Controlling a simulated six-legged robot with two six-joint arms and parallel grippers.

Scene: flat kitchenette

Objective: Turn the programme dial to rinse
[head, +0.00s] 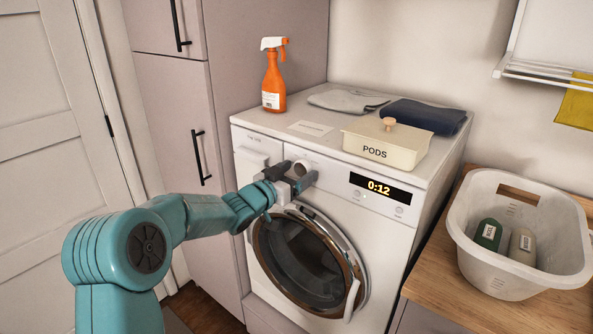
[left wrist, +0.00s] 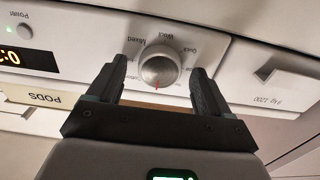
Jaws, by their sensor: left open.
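The washing machine (head: 333,210) stands ahead with its round door shut. Its white programme dial (head: 302,167) is on the control panel, left of the lit display reading 0:12 (head: 379,187). My left gripper (head: 294,175) is at the dial, its jaws open. In the left wrist view, which is upside down, the dial (left wrist: 158,69) shows between and just beyond the two dark fingers, with a gap on each side. A red mark shows on the dial's lower edge there. Labels such as Mixed and Wool ring the dial; I cannot read a rinse label. My right gripper is out of view.
On the machine top stand an orange spray bottle (head: 273,76), a PODS box (head: 387,146), and grey (head: 345,101) and dark blue (head: 424,116) folded cloths. A white basket (head: 520,235) with two bottles stands on the wooden counter (head: 445,262) at right. A tall cabinet (head: 160,110) is at left.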

